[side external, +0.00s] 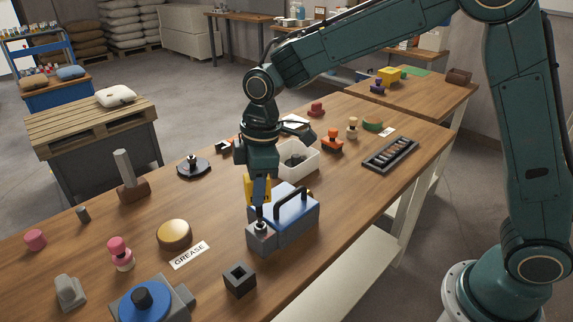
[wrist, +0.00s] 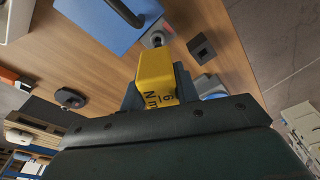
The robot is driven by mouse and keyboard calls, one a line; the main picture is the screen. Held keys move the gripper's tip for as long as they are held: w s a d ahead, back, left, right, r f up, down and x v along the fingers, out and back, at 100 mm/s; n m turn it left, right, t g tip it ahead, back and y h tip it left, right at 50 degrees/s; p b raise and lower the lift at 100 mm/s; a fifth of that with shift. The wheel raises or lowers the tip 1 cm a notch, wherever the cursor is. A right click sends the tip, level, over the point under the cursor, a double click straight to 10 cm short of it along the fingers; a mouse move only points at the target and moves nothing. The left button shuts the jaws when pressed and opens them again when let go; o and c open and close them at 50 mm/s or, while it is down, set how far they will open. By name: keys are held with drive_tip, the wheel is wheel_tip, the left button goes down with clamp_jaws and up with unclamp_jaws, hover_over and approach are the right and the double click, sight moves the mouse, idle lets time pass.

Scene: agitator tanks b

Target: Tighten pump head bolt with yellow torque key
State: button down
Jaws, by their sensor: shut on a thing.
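The yellow torque key (side external: 250,187) is upright in my gripper (side external: 260,190), which is shut on its body. In the wrist view the yellow key (wrist: 155,72) shows dark lettering between the fingers. The pump (side external: 297,215) has a blue top, a grey body and a black handle; its blue top (wrist: 105,22) also shows in the wrist view. The pump head bolt (side external: 261,227) is on the pump's grey front-left end, directly below the key. The key's dark lower end comes down to the bolt; I cannot tell whether it is seated.
A black square socket block (side external: 240,280) and a blue-topped grey unit (side external: 143,301) stand in front. A GREASE label (side external: 189,255) lies beside a round amber-topped tin (side external: 174,234). A white bin (side external: 305,160) is close behind the pump. A slotted dark tray (side external: 390,154) lies to the right.

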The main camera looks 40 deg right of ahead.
drive_tip(key=shift+f, duration=1.15)
idle(0.8)
